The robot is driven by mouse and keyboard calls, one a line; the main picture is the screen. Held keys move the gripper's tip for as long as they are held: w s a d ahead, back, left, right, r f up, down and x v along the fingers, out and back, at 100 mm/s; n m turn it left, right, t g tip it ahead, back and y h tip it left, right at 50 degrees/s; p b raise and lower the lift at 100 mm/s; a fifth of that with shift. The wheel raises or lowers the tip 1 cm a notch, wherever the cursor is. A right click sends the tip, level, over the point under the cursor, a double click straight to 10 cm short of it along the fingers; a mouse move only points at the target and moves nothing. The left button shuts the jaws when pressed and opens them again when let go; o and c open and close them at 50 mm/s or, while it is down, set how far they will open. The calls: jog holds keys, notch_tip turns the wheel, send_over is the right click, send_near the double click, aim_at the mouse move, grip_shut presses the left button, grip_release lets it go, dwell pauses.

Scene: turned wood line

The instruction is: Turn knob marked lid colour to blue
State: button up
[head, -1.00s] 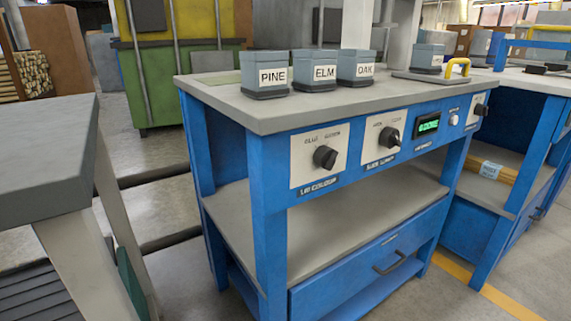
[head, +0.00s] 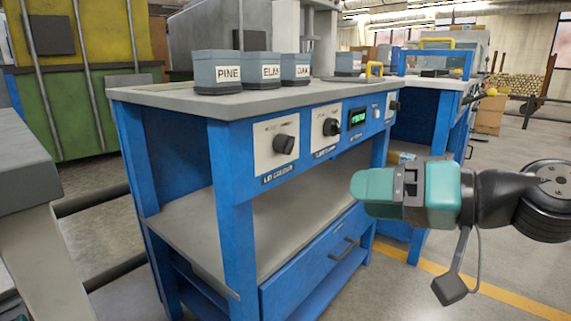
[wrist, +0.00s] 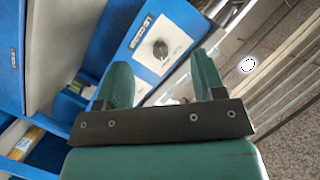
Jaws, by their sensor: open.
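The knob marked lid colour (head: 284,145) is the dark left knob on a white plate on the blue bench front, with its label below. Its setting is too small to read. A second dark knob (head: 331,127) is to its right. My gripper (head: 368,190) is in front of the bench, right of and lower than the lid colour knob in the head view, apart from it. In the wrist view a dark knob (wrist: 160,50) shows beyond the two spread green fingers (wrist: 160,82); I cannot tell for sure which knob. The gripper is open and empty.
A small green-lit display (head: 357,118) and a white button (head: 376,112) are further right on the panel. Labelled pots, including pine (head: 216,72), stand on the bench top (head: 150,97). A grey table (head: 25,170) is at left.

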aim_at(293, 148)
jog(key=w+d+r+m+t, duration=0.2)
jog(key=w+d+m+t, duration=0.1)
jog(key=w+t, duration=0.1)
jog(key=x, duration=0.5)
jog(key=p+x, duration=0.1)
jog(key=x, duration=1.1)
jog(key=shift+s+a+p, duration=0.3)
jog(key=shift+s+p, duration=0.05)
jog(key=c, duration=0.9)
